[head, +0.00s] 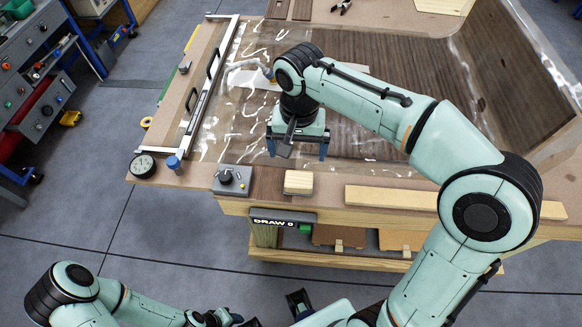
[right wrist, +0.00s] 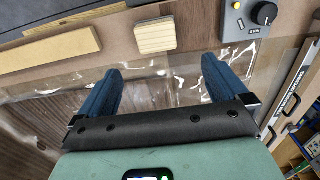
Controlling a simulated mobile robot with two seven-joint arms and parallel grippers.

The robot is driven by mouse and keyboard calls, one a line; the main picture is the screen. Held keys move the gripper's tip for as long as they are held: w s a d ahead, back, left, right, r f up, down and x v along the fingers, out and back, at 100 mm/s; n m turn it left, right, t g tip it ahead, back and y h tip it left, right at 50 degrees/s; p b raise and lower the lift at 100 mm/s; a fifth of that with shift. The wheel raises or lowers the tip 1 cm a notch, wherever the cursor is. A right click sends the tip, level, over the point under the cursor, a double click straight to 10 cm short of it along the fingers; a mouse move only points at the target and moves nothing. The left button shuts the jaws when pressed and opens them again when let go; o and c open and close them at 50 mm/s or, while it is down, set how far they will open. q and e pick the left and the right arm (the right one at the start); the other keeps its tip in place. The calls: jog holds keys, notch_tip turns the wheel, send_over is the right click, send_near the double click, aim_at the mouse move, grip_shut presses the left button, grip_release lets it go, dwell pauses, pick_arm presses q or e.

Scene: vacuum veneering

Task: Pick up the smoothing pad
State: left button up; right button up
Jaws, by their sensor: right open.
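The smoothing pad appears to be the small pale wooden block (head: 298,182) on the front edge of the worktable. It also shows in the right wrist view as a striped block (right wrist: 155,37), just beyond the fingertips. My right gripper (head: 298,150) is open and empty over the clear film, a little behind the block in the head view. In the right wrist view its two blue fingers (right wrist: 162,75) stand wide apart, with the block apart from them. My left gripper (head: 272,312) is low at the bottom edge, partly cut off; its opening is unclear.
A control box with a knob (head: 232,180) stands left of the block, and a long wooden strip (head: 400,198) lies to its right. A round gauge (head: 143,166) and a blue cap (head: 173,162) sit at the left corner. Clear film covers the dark veneer (head: 350,60).

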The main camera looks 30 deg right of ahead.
send_over(299, 179)
notch_tip(299, 179, down, 6)
jog(key=shift+s+a+f+b, duration=0.15)
jog(key=shift+f+b, duration=0.05)
jog(key=shift+b, duration=0.25)
jog(key=shift+f, duration=0.6)
notch_tip(299, 179, down, 5)
jog(key=shift+f, duration=0.1)
pick_arm(q)
jog(key=shift+s+f, duration=0.7)
jog(key=shift+f, duration=0.2)
pick_arm(e)
jog(key=c, duration=1)
